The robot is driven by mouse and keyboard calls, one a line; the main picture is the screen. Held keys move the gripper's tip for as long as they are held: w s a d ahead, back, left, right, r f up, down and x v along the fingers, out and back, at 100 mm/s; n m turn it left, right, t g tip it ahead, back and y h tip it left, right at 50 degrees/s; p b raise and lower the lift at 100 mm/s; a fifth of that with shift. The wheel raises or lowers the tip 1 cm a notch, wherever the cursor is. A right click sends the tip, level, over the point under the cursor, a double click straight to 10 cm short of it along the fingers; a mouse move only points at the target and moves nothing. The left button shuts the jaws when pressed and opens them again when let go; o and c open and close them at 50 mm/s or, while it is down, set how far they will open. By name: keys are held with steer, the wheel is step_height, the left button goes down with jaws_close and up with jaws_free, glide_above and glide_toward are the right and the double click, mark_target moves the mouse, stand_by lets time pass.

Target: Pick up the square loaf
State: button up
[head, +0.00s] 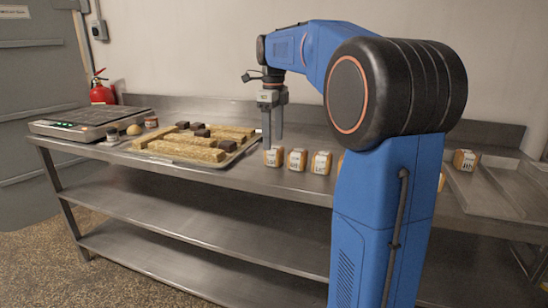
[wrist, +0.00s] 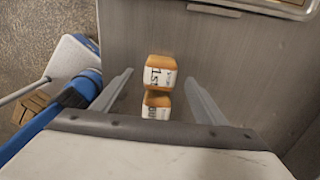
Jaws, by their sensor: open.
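Several small orange-brown blocks with white printed labels stand in a row on the steel table, among them a left one (head: 273,157), a second (head: 297,159) and a third (head: 321,162). They look like small square loaves; I cannot tell which one is the task's square loaf. My gripper (head: 272,125) points down above the table near the left end of this row, open and empty. In the wrist view, a farther labelled block (wrist: 160,70) and a nearer one (wrist: 157,105) appear between its spread fingers, with no visible contact.
A tray (head: 222,164) of long tan bars and dark pieces lies left of my gripper. A flat scale (head: 75,122), a round bun (head: 133,129) and small jars are farther left. Another labelled block (head: 465,160) stands at the right. My arm hides part of the table.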

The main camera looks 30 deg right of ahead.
mark_target(274, 148)
steer(key=shift+s+d+f, duration=0.1)
steer(key=shift+d+f, duration=0.05)
steer(key=shift+f, duration=3.05)
steer(key=c, duration=1.1)
